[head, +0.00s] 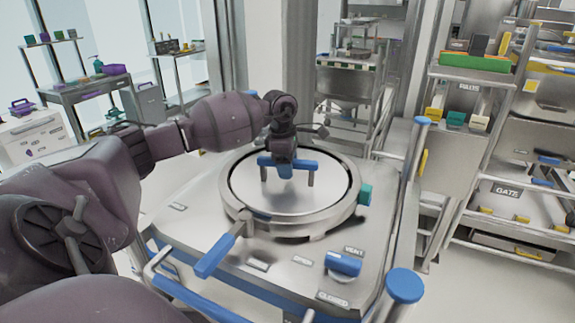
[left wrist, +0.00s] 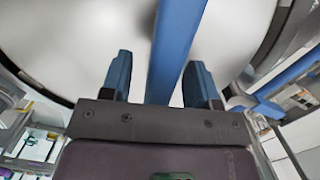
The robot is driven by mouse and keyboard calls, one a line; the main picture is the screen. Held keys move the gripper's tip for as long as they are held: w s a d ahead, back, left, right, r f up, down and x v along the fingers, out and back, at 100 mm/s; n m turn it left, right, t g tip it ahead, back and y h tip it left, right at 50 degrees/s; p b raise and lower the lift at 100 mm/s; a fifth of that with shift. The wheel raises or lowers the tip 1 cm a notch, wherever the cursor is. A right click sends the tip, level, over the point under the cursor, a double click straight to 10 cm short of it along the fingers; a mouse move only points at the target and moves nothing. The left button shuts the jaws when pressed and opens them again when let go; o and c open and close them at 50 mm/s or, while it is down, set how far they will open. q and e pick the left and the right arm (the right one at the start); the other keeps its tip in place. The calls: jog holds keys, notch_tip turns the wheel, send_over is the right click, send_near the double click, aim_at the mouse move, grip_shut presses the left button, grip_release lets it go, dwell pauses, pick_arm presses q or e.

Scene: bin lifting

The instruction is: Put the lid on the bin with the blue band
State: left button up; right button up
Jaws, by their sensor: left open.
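A round steel lid (head: 262,198) with a blue bar handle (head: 310,164) on two posts lies inside a raised steel ring. The ring is on top of a broad steel housing (head: 285,268) with a blue band along its front edge. I cannot tell whether the lid is fully seated. My left gripper (head: 285,168) is over the middle of the handle, pointing down. In the left wrist view, the handle bar (left wrist: 178,40) runs between the two open fingers of my left gripper (left wrist: 160,85), with gaps on both sides. My right gripper is out of view.
A blue lever (head: 215,257) sticks out at the ring's front, and a teal block (head: 364,194) sits at its right. A blue knob (head: 343,263) and a blue-capped post (head: 404,286) stand in front. Shelves (head: 515,150) fill the right side.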

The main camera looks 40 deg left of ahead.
pick_arm(q)
jog(key=shift+s+f, duration=0.1)
jog(key=shift+f, duration=0.05)
jog(key=r, duration=0.7)
jog(key=a+r+b, duration=0.1)
jog(key=r, duration=0.3)
jog(key=shift+s, duration=0.3)
